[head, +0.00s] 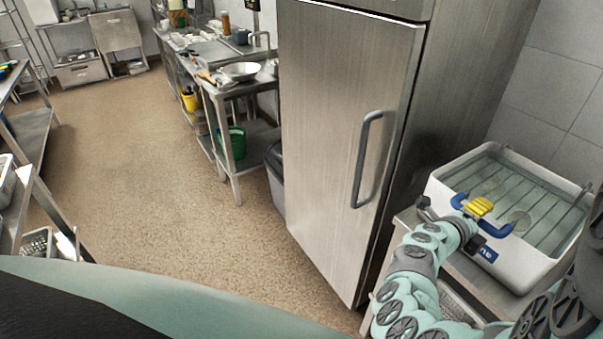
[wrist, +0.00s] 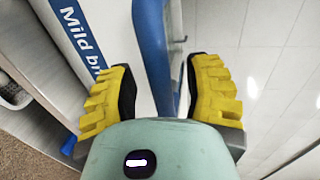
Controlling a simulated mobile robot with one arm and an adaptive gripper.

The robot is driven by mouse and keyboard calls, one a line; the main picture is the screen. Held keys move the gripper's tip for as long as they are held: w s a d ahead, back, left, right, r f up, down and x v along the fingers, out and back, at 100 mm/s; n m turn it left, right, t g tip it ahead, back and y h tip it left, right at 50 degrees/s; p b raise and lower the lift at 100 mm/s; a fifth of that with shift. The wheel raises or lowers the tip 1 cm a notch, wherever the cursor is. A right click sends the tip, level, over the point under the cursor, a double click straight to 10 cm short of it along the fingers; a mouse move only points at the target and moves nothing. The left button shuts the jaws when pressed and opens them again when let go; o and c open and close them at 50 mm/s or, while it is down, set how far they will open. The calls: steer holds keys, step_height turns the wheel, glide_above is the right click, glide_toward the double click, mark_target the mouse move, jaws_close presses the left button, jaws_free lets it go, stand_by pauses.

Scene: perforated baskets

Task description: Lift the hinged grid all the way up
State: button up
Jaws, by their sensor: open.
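The hinged grid (head: 505,185) is a frame of thin dark bars. It lies low across the top of a white tub (head: 515,273) at the right of the head view. A blue handle (head: 497,229) shows at the tub's near side. My gripper (head: 480,207) is at this handle, with its yellow fingers over the tub's near edge. In the wrist view the open gripper (wrist: 162,92) has a blue bar (wrist: 152,45) running between its fingers, with a gap on the right finger's side. Contact with the left finger is unclear. The bar's lower end is hidden by my gripper.
The tub stands on a metal table beside a tall steel fridge (head: 345,110) and a tiled wall (head: 555,80). A blue label (wrist: 70,20) is on the tub. Steel benches line the back and left edge. The brown floor (head: 130,160) is clear in the middle.

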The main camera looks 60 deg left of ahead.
steer(key=shift+o, duration=0.3)
jaws_close()
stand_by(0.4)
